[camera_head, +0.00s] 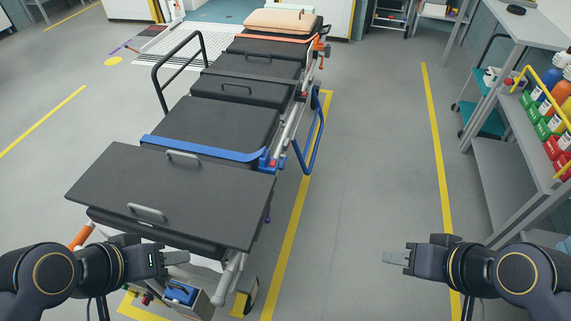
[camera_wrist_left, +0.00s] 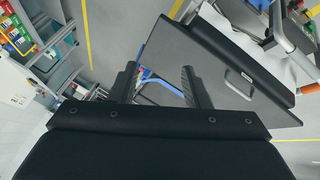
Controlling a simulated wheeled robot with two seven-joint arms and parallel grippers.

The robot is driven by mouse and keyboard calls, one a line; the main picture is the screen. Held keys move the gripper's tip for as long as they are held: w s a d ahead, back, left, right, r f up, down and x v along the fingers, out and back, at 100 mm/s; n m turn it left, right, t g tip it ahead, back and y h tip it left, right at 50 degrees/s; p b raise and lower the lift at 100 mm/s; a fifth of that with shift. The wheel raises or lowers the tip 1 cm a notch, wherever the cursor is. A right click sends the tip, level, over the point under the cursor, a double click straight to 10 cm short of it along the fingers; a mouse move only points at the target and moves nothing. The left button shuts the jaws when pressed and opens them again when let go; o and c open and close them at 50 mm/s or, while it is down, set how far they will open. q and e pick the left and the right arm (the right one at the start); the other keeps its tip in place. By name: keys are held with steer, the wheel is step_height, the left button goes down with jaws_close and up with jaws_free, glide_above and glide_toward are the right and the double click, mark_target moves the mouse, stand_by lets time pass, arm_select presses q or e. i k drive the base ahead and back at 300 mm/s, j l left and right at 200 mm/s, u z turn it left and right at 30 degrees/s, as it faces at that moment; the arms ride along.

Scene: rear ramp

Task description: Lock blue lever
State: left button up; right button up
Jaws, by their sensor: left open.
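The stretcher (camera_head: 222,120) has dark pads and stands left of centre in the head view. A blue part, perhaps the blue lever (camera_head: 181,292), sits on a grey box low at the stretcher's near end. My left gripper (camera_head: 177,258) is above it, apart and empty. In the left wrist view its two fingers (camera_wrist_left: 158,86) are spread, with the stretcher's dark end panel (camera_wrist_left: 225,78) beyond. A blue strap (camera_head: 205,151) crosses the pads, and a blue side frame (camera_head: 311,143) hangs at the right. My right gripper (camera_head: 396,257) is over bare floor, apart from everything; its opening is unclear.
A grey shelf bench (camera_head: 490,150) with coloured bins (camera_head: 552,125) stands along the right. Yellow floor lines (camera_head: 435,140) run beside the stretcher. The floor between stretcher and bench is clear. A black rail (camera_head: 163,92) stands up at the stretcher's left side.

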mark_target(283, 162)
steer(key=i+l+z, duration=0.2)
steer(key=i+l, duration=0.2)
steer(key=i+l+z, duration=0.15)
steer(key=i+l, duration=0.15)
steer(key=i, duration=0.35)
